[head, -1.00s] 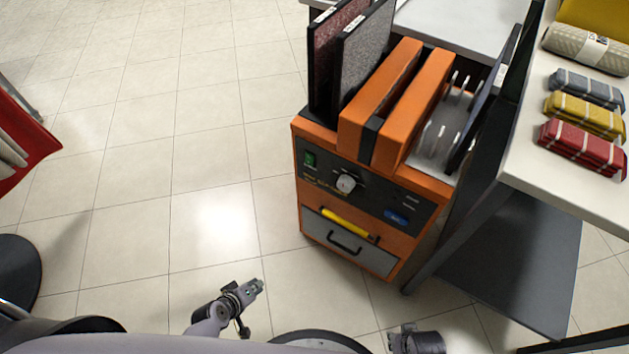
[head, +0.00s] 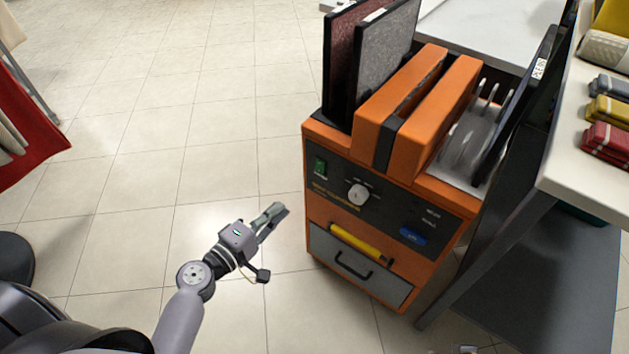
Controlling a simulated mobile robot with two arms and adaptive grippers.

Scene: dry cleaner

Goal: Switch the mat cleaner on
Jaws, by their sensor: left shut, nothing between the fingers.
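The mat cleaner (head: 325,140) is an orange cabinet with a dark front panel, standing right of centre. A green switch (head: 320,167) sits at the panel's upper left; I cannot tell its position. A white knob (head: 358,195) is right of it, and a blue oval (head: 413,236) lies lower right. My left gripper (head: 277,211) is shut and empty, to the left of the cabinet and lower in the picture than the switch, apart from it. Only a sliver of what seems to be my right gripper (head: 465,349) shows at the bottom edge.
Dark-framed mats (head: 385,55) stand upright in the cleaner's top. A yellow bar (head: 358,242) and a grey drawer (head: 345,262) are below the panel. A white table (head: 600,165) with folded towels stands close on the right.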

